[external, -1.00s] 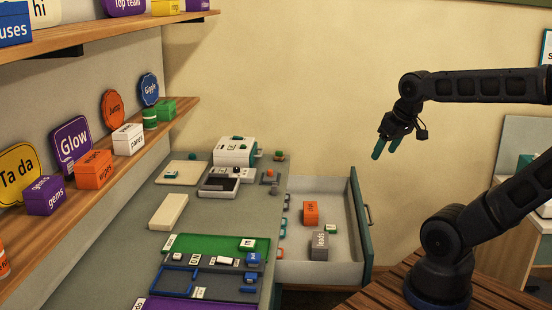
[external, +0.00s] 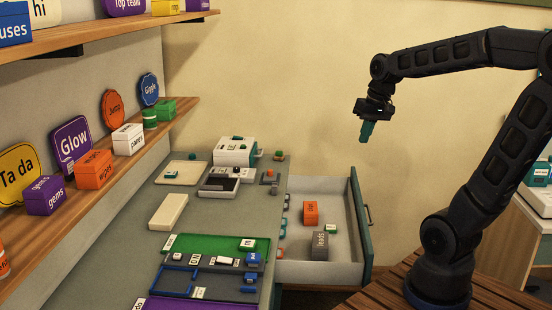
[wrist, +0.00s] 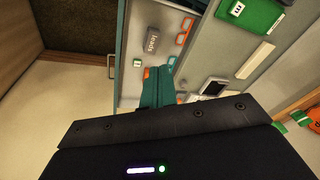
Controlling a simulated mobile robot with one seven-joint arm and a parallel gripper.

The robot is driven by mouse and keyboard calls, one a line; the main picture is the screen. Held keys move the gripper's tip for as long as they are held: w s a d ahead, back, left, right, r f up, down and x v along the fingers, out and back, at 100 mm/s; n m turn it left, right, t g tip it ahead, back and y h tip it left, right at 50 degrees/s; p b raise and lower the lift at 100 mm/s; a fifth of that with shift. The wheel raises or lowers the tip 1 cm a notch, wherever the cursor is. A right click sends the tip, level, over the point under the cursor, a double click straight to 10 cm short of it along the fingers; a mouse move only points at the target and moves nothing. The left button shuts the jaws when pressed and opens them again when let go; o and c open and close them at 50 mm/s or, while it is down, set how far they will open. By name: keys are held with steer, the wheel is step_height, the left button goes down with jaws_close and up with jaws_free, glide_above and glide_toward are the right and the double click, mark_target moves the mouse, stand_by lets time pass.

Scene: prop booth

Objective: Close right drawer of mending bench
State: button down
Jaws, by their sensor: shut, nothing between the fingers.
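The right drawer (external: 340,262) of the mending bench (external: 205,225) is pulled open. Its teal front and dark handle (external: 369,214) face right. Inside lie an orange box (external: 311,213), a grey box (external: 320,246) and several small items. My gripper (external: 366,132) is shut and empty, pointing down above and beyond the drawer's far end, touching nothing. In the wrist view, its teal fingers (wrist: 156,88) are together, with the drawer (wrist: 143,20) and its handle (wrist: 111,65) ahead. The fingers hide part of the drawer there.
A green mat (external: 215,244), a cream block (external: 168,212) and a white machine (external: 235,151) sit on the bench top. A wall shelf (external: 120,165) with boxes and signs runs along the left. The space right of the drawer front is clear.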

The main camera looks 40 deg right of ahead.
steer(key=w+d+f+m+g+y, duration=0.1)
steer(key=w+d+f+m+y, duration=0.25)
steer(key=w+d, duration=0.65)
steer(key=w+d+f+m+g+y, duration=0.15)
steer(key=w+d+f+m, duration=0.4)
steer(key=w, duration=0.85)
steer(key=w+d+f+m+t+y, duration=0.25)
steer(key=w+d+f, duration=0.4)
steer(key=d, duration=0.35)
steer(key=d+f+m+t+y, duration=0.4)
steer(key=d+f+m, duration=0.2)
steer(key=d+f, duration=1.15)
steer(key=s+d+f+m+t, duration=0.3)
steer(key=d+f, duration=0.4)
steer(key=f, duration=0.1)
steer(key=s+d+f+m+t, duration=0.3)
steer(key=d+f, duration=0.5)
steer(key=x, duration=1.4)
steer(key=shift+w, duration=0.15)
steer(key=shift+a, duration=0.15)
